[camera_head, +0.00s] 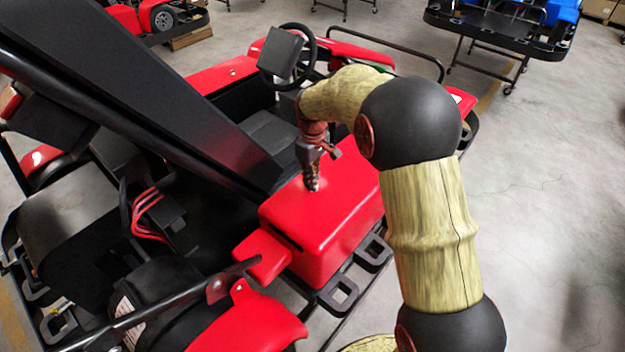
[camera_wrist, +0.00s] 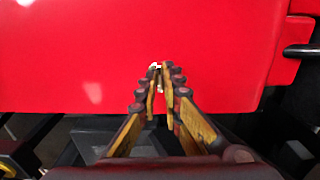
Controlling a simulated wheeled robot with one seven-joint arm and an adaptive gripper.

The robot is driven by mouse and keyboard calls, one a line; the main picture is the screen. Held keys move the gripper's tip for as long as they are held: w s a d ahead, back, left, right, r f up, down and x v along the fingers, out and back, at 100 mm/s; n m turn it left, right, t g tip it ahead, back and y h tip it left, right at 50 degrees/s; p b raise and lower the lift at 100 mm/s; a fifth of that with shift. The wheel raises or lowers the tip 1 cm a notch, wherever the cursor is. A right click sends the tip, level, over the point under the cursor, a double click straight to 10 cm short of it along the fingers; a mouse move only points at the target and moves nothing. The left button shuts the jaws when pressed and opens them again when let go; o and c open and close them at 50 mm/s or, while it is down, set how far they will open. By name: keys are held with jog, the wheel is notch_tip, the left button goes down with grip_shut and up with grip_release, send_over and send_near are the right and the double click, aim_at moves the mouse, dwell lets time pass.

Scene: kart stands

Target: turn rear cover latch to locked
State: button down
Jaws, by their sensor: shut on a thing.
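The red rear cover (camera_head: 325,215) is a box-like panel on the side of the kart, and it fills most of the wrist view (camera_wrist: 90,50). My gripper (camera_head: 312,186) points down onto its top near the inner edge. In the wrist view my gripper (camera_wrist: 161,85) has its fingers close together at a small pale metal piece (camera_wrist: 156,66), which looks like the latch. The fingers hide most of the latch, so I cannot tell which way it is turned. In the head view the latch is hidden behind the fingertips.
The kart's black seat (camera_head: 265,135) and steering wheel (camera_head: 285,55) lie beyond the cover. A large black beam (camera_head: 150,95) slants across the left. A dark bar (camera_wrist: 300,50) sits by the cover in the wrist view. Open grey floor (camera_head: 540,200) lies to the right.

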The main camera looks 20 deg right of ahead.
jog(key=shift+m, duration=0.4)
jog(key=m, duration=0.4)
jog(key=shift+m+p, duration=0.4)
jog(key=m, duration=0.5)
jog(key=m+p, duration=0.1)
jog(key=m, duration=0.6)
jog(key=shift+m, duration=0.3)
jog(key=c, duration=2)
grip_release()
jog(key=shift+o, duration=0.2)
